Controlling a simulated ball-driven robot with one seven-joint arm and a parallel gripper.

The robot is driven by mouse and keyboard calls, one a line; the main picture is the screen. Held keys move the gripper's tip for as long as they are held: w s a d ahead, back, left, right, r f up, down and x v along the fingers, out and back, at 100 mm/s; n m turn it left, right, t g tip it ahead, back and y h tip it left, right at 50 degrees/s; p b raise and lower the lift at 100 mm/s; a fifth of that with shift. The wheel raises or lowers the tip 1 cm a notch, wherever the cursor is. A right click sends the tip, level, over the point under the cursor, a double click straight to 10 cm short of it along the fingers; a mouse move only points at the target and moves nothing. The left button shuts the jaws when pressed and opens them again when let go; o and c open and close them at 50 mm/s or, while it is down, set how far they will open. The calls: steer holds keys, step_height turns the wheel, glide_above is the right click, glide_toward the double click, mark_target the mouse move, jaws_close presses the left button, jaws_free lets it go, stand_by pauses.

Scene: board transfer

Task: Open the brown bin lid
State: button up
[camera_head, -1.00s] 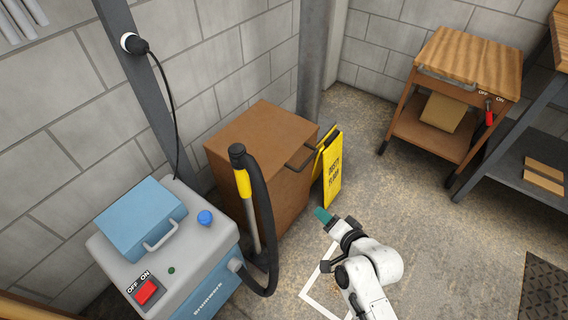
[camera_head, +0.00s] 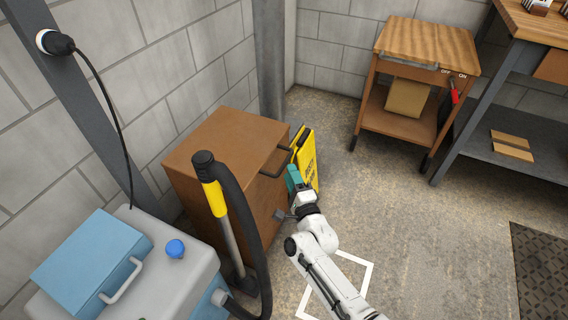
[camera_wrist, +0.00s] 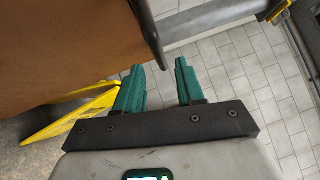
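The brown bin (camera_head: 218,165) stands against the grey block wall, with its lid (camera_head: 226,136) down. A dark bar handle (camera_head: 272,163) sticks out from the lid's right edge. In the wrist view the brown side of the bin (camera_wrist: 70,45) fills the upper left, and the dark handle (camera_wrist: 148,35) hangs just beyond the fingers. My gripper (camera_head: 292,176) is beside the bin's right side, close to the handle. In the wrist view its two green fingers (camera_wrist: 160,84) are apart with nothing between them. The handle appears near the gap, not clearly between the fingers.
A yellow folding sign (camera_head: 305,160) stands right behind my gripper; it also shows in the wrist view (camera_wrist: 65,118). A grey and blue machine (camera_head: 180,275) with a black hose (camera_head: 250,215) stands in front of the bin. Open floor (camera_head: 420,225) lies to the right.

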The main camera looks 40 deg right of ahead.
mark_target(286, 161)
steer(key=shift+b+x, duration=0.3)
steer(key=shift+x, duration=2.45)
jaws_close()
